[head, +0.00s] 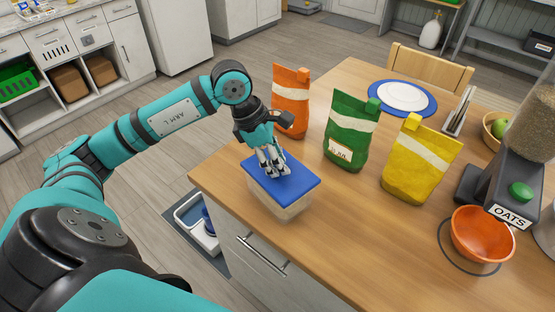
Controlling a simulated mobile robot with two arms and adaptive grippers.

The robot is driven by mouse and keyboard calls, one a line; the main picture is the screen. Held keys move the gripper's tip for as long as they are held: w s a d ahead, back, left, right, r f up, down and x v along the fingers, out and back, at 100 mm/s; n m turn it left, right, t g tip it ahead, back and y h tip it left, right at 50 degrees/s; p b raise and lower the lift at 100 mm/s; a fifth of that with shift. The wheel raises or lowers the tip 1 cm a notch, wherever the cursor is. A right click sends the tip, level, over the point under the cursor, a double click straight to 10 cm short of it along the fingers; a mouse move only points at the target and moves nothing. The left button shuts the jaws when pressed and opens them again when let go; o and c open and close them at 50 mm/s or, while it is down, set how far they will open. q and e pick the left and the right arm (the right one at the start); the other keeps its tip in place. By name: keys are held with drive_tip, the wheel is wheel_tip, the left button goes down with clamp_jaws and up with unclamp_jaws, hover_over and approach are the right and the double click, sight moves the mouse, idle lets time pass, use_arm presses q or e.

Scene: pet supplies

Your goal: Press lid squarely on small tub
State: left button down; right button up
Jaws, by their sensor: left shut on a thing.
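The small tub (277,208) is clear with tan contents and stands near the left corner of the wooden counter. The blue lid (295,187) lies over its top. From this angle I cannot tell whether the lid is fully seated all round. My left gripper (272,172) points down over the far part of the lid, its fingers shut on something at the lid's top. The fingers hide the spot where they meet the lid. My right gripper is not in view.
Orange (291,95), green (350,135) and yellow (420,165) bags stand behind and right of the tub. An orange bowl (482,236) sits under the oats dispenser (512,180) at right. The counter (365,235) in front of the bags is clear.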

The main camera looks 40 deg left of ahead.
use_arm(q)
drive_tip(key=shift+f+b, duration=0.15)
drive_tip(key=shift+b, duration=0.2)
idle(0.3)
drive_tip(key=shift+b, duration=0.3)
idle(0.5)
idle(0.3)
drive_tip(key=c, duration=0.5)
unclamp_jaws()
drive_tip(key=shift+r+p, duration=2.15)
drive_tip(key=shift+r, duration=1.35)
